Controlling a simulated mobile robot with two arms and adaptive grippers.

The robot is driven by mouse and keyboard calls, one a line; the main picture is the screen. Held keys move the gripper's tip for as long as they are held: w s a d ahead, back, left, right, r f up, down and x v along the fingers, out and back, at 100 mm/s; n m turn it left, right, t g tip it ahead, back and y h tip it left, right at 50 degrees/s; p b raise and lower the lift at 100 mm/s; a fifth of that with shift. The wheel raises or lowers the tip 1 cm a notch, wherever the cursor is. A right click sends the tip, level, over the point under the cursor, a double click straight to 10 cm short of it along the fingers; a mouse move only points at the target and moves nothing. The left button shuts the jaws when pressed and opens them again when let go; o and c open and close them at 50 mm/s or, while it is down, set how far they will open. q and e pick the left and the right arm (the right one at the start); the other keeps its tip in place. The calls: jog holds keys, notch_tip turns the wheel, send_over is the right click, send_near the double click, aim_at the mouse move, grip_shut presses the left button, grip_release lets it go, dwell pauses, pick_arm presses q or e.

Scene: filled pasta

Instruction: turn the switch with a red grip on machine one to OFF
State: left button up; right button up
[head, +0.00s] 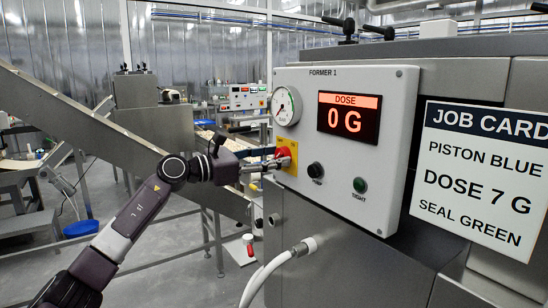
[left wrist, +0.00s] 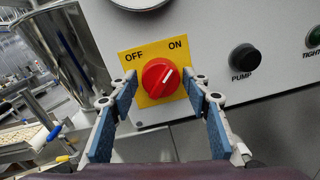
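The switch with a red grip (left wrist: 160,77) sits on a yellow plate (left wrist: 128,58) marked OFF at left and ON at right. The white line on its round red grip points up and right, toward ON. It also shows in the head view (head: 283,153), on the panel of the machine labelled FORMER 1 (head: 395,185), partly hidden by my gripper. My left gripper (left wrist: 162,80) is open, one blue-padded finger on each side of the red grip, with a visible gap on both sides. In the head view my left gripper (head: 268,164) is at the yellow plate. My right gripper is not in view.
Right of the switch are a black PUMP button (left wrist: 245,58) and a green TIGHT button (head: 360,185). A gauge (head: 285,106) is above, beside a DOSE display (head: 348,118) reading 0 G. A white hose (head: 278,262) hangs below the panel. A job card (head: 480,180) is at right.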

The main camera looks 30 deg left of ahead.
pick_arm(q)
jog(key=shift+c, duration=1.2)
jog(key=c, duration=0.5)
